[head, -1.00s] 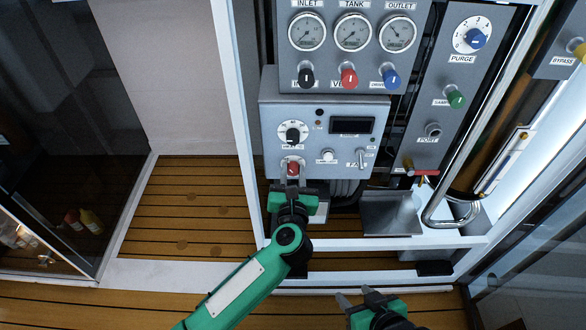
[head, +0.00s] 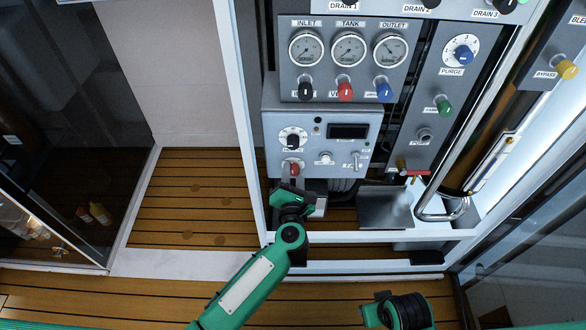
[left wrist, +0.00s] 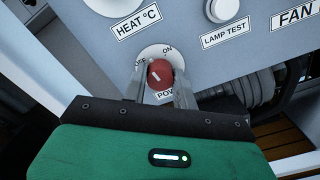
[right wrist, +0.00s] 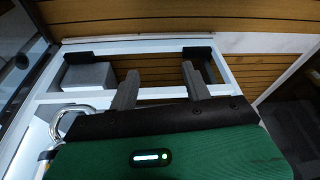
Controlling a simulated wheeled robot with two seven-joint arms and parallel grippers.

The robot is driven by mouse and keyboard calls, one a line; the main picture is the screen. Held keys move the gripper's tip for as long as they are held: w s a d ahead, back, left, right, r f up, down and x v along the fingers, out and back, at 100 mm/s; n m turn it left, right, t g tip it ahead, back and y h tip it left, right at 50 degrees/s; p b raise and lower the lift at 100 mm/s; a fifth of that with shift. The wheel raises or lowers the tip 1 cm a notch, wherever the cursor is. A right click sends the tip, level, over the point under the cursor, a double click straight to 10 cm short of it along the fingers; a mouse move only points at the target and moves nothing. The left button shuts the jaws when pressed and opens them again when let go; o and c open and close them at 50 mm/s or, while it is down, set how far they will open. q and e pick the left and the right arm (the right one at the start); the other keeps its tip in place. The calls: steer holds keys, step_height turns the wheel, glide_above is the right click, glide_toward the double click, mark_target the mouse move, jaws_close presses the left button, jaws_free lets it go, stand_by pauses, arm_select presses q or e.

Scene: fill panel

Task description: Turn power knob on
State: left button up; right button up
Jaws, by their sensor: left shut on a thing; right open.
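The red power knob (head: 292,169) sits at the lower left of the grey control box (head: 275,120). In the left wrist view the knob (left wrist: 161,72) has a white pointer line and a round white plate with OFF at upper left and ON at top. My left gripper (left wrist: 162,80) is shut on the knob, a finger on each side, and its body looks tilted. The POWER label below is partly hidden by a finger. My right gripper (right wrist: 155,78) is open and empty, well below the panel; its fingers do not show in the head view.
The heat knob (head: 292,140) is just above the power knob. The lamp test button (head: 325,157) and fan switch (head: 355,158) are to its right. A metal tray (head: 385,207) and curved pipe (head: 440,208) stand at lower right. White frame posts (head: 238,110) border the panel.

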arm_select(q)
steer(key=m+p, duration=0.5)
steer(key=shift+s, duration=0.1)
steer(key=m+p, duration=0.4)
steer(key=m, duration=0.1)
steer(key=shift+f+m+p, duration=0.1)
steer(key=shift+m+p, duration=0.25)
steer(key=shift+m, duration=0.15)
arm_select(e)
steer(key=s+d+f, duration=0.1)
steer(key=s+f, duration=0.3)
steer(key=f, duration=0.4)
steer(key=s+d+f, duration=0.2)
steer(key=s+f, duration=0.2)
steer(key=f, duration=0.4)
steer(key=s+d+f+g, duration=0.1)
steer(key=s+f, duration=0.3)
steer(key=f, duration=0.4)
steer(key=shift+d+h, duration=0.25)
steer(key=shift+h, duration=0.05)
steer(key=shift+s, duration=0.15)
arm_select(q)
steer(key=o, duration=1)
